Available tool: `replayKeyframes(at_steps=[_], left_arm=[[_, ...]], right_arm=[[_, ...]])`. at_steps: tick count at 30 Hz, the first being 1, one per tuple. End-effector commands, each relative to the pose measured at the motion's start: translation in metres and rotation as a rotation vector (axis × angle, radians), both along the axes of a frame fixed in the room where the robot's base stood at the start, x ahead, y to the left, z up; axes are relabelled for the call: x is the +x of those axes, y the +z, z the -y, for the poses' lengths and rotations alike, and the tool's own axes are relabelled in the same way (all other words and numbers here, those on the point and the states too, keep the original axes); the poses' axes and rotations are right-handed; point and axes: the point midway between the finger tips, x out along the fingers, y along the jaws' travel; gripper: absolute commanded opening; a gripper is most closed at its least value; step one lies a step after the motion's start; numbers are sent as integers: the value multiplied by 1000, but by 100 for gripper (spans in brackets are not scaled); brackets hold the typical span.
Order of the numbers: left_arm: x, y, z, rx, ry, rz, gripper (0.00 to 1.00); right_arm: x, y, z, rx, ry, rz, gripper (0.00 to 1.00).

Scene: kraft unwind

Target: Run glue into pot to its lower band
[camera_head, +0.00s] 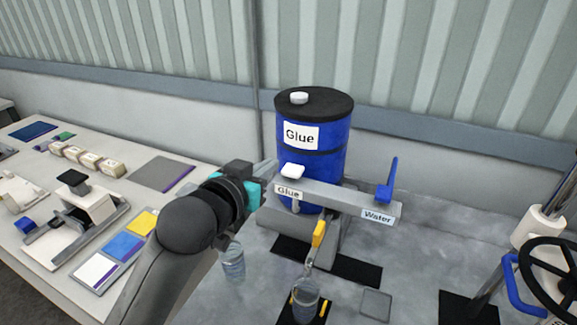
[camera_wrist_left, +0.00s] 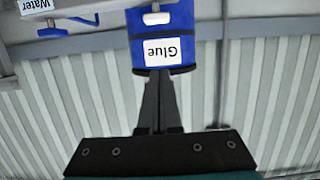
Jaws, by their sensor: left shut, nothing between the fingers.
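A blue drum labelled Glue (camera_head: 334,165) stands behind a grey bar (camera_head: 335,197) with Glue and Water labels. A white handle (camera_head: 292,170) is above the Glue label; it also shows in the left wrist view (camera_wrist_left: 156,18). A yellow piece (camera_head: 319,234) hangs below the bar. A clear pot (camera_head: 306,301) stands under it on a black mat with yellow marks; its bands and level are too small to read. My left gripper (camera_head: 270,166) is shut and empty, left of the white handle and apparently apart from it. My right gripper is out of view.
A blue lever (camera_head: 388,184) rises at the bar's Water end. A clear jar (camera_head: 233,264) stands by my left arm. A black handwheel (camera_head: 552,275) is at the right. A side table (camera_head: 50,135) with pads and blocks is at the left.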

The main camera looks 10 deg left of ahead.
Motion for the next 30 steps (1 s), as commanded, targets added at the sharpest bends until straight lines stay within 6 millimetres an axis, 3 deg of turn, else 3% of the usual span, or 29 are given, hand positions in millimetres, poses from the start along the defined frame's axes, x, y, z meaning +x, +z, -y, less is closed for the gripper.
replayKeyframes(at_steps=[24,30], left_arm=[[94,-23,19,-1,0,0,0],[93,-53,19,0,-1,-3,0]], right_arm=[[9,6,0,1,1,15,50],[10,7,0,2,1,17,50]])
